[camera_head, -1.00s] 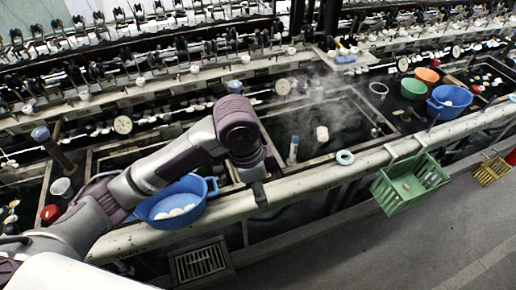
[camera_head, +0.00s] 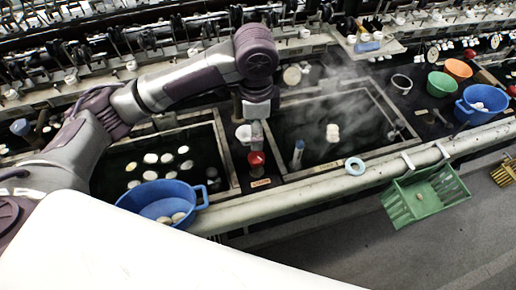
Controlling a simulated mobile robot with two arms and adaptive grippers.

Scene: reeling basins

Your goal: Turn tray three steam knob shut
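A red knob (camera_head: 256,160) stands on the strip between two dark water basins, with a small tag in front of it too small to read. My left gripper (camera_head: 257,144) points down from the arm's wrist, directly over or just behind the red knob. Its fingers are small and partly merge with the knob, so I cannot tell whether they touch it or how far they are open. Steam rises over the right basin (camera_head: 287,172), where a pale cocoon clump (camera_head: 332,132) floats. My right gripper is out of view.
A blue basin (camera_head: 152,208) with cocoons sits at the left front edge. A pale ring (camera_head: 355,166) lies on the front rail. A green crate (camera_head: 410,208) hangs off the rail. Green, orange and blue bowls (camera_head: 482,104) stand at the right.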

